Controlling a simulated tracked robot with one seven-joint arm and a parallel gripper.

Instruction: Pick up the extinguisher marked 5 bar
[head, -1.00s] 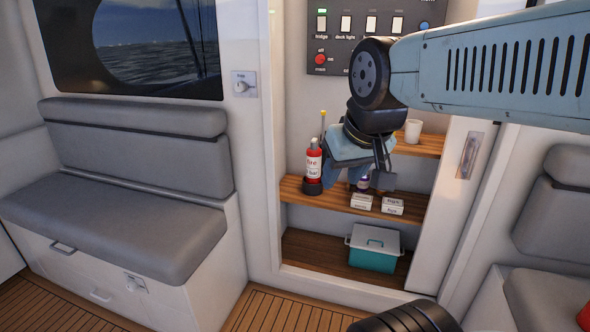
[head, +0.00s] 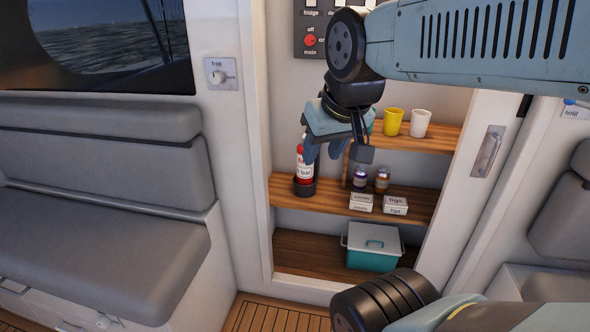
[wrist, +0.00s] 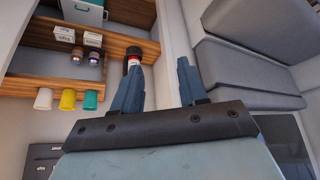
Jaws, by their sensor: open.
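A red extinguisher (head: 304,169) with a dark base stands upright at the left end of the middle shelf. Its white label shows "bar"; I cannot read the number. My gripper (head: 326,153) is open and empty, above and slightly right of it in the head view, with one finger covering part of its upper body. In the wrist view the extinguisher's dark base and a bit of red (wrist: 132,61) show beyond the left finger's tip, and that finger hides the rest. My gripper (wrist: 156,75) shows its two fingers wide apart there, with nothing between them. I see no contact.
On the middle shelf (head: 420,210), two small bottles (head: 370,179) and white boxes (head: 378,203) stand right of the extinguisher. Yellow (head: 393,122) and white (head: 420,124) cups stand on the upper shelf. A teal cooler (head: 373,248) sits below. The cabinet's left frame is close to the extinguisher.

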